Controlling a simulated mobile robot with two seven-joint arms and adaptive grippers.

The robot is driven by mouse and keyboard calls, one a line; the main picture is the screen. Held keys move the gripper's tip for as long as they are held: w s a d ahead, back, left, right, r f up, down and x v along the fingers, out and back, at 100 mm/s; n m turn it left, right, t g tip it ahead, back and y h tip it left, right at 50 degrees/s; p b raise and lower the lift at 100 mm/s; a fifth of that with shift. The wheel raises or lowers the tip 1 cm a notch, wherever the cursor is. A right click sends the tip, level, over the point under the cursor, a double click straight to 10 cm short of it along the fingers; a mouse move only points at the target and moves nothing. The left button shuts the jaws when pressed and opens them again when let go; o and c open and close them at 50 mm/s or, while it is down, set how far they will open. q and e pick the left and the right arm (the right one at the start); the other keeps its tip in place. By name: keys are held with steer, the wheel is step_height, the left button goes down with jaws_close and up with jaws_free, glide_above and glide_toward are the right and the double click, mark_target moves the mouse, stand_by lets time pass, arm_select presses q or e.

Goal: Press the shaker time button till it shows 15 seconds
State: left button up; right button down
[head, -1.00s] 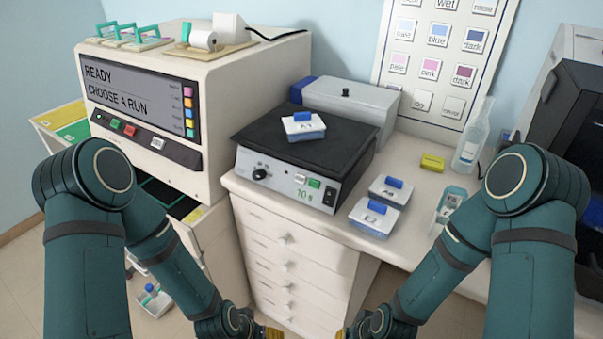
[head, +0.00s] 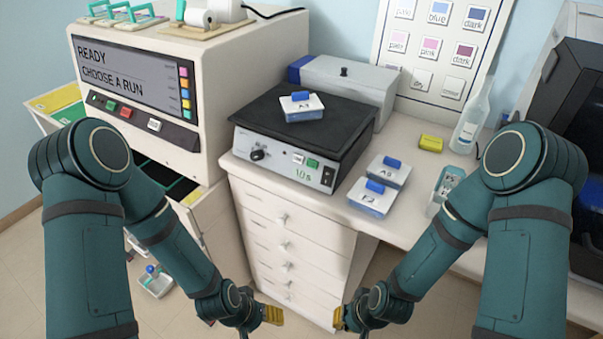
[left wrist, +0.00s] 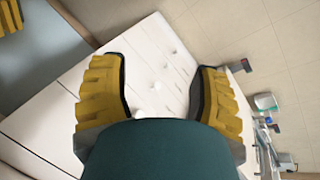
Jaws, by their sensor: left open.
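The shaker (head: 352,128) stands on the white cabinet, with a dark flat top and a grey front panel. A black knob (head: 258,154) is on the panel's left. A small white button (head: 298,159) and a green button (head: 313,163) are to its right; their lettering is too small to read. My left gripper (head: 272,315) is low in front of the drawers, well below the shaker. Its yellow fingers stand apart and empty in the left wrist view (left wrist: 155,92). My right gripper (head: 340,318) is also low, its fingers mostly hidden.
A blue-clipped box (head: 302,112) sits on the shaker's top. Two similar boxes (head: 389,176) (head: 371,203) stand on the counter to its right. A yellow block (head: 431,144) and a bottle (head: 470,125) are further right. A big machine (head: 215,60) stands left. Space before the panel is clear.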

arm_select(q)
jaws_close()
stand_by(1.4)
